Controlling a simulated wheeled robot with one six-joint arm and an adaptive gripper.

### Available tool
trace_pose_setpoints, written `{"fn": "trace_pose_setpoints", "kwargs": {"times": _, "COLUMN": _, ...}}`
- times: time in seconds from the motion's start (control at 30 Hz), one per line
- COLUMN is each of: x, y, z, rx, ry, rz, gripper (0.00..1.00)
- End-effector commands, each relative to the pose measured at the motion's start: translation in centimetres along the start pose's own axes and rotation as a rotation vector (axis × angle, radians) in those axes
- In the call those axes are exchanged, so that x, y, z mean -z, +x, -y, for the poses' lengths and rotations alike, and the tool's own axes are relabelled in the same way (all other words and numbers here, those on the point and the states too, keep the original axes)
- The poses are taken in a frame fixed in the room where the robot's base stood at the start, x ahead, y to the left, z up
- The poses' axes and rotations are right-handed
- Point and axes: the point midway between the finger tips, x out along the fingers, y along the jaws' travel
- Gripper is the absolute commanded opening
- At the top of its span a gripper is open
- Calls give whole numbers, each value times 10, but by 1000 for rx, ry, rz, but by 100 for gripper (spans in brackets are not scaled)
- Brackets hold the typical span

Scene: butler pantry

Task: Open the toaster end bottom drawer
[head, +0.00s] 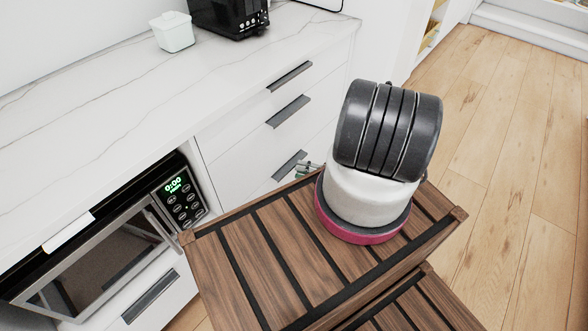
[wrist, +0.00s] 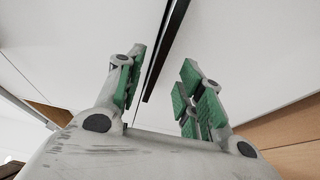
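The white drawer stack below the toaster (head: 230,15) has three dark bar handles. The lowest visible handle (head: 289,164) is on the bottom visible drawer, and all drawers look shut. My gripper (head: 308,169) is at the right end of that handle, mostly hidden in the head view. In the wrist view my gripper (wrist: 160,88) is open, its green-padded fingers apart. A dark handle bar (wrist: 166,48) runs lengthwise across the white drawer front (wrist: 235,50), in the gap between the fingers as seen. I cannot tell whether either finger touches it.
A microwave (head: 100,255) with a lit clock is left of the drawers, with another handled drawer (head: 150,296) below it. A small white canister (head: 172,32) stands on the marble counter (head: 150,90). Open wooden floor (head: 500,130) lies to the right.

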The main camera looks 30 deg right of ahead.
Motion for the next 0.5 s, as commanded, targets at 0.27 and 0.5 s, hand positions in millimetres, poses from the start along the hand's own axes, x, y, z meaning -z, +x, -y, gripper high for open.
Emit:
{"fn": "trace_pose_setpoints", "kwargs": {"times": 0.27, "x": 0, "y": 34, "z": 0, "rx": 1, "ry": 1, "rz": -1, "gripper": 38}}
{"fn": "trace_pose_setpoints", "kwargs": {"times": 0.5, "x": 0, "y": 36, "z": 0, "rx": 2, "ry": 1, "rz": 2, "gripper": 38}}
